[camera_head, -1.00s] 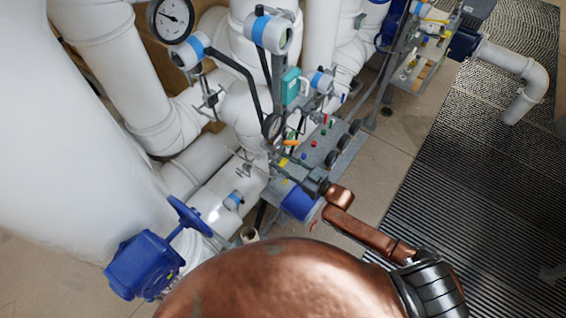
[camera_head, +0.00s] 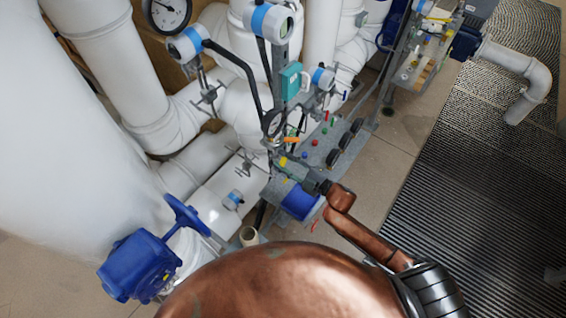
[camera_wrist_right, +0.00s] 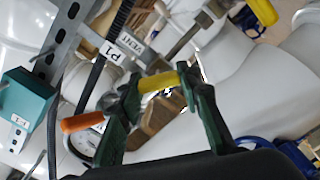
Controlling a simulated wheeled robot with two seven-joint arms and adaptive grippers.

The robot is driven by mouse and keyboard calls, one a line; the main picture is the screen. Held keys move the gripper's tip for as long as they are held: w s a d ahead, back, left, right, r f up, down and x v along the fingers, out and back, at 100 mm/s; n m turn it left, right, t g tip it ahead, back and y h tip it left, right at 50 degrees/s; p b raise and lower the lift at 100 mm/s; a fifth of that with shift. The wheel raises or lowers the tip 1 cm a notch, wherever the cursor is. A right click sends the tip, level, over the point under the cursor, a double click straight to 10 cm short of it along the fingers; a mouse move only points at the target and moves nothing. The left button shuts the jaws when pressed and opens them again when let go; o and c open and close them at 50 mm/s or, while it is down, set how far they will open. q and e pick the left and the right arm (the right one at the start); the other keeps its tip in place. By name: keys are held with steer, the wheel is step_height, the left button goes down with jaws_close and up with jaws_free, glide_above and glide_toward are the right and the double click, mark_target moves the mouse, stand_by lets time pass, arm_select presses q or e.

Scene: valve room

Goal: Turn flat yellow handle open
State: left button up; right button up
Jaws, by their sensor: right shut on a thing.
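A yellow handle (camera_wrist_right: 158,82) lies between the two fingers of my right gripper (camera_wrist_right: 160,95) in the wrist view. The gripper is shut on it, with the handle's middle showing between the fingers. In the head view my right gripper (camera_head: 294,167) reaches into the valve panel from the right, and a small patch of yellow shows at its tip. How far the handle is turned is hard to tell. My left gripper is not in view.
An orange handle (camera_wrist_right: 82,122) sits just left of the gripper in the wrist view. Another yellow handle (camera_wrist_right: 262,12) is at the upper right. A teal box (camera_head: 290,82), gauges and white pipes crowd the panel. A blue handwheel (camera_head: 186,216) stands at left.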

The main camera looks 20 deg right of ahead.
steer(key=n+b, duration=0.1)
steer(key=n, duration=0.2)
steer(key=shift+f+n+b, duration=0.15)
steer(key=shift+n+b, duration=0.15)
steer(key=shift+b, duration=0.1)
steer(key=shift+n+b, duration=0.85)
steer(key=shift+n, duration=0.75)
steer(key=o, duration=1.2)
steer(key=shift+s, duration=0.1)
steer(key=v, duration=1.2)
steer(key=shift+d, duration=0.1)
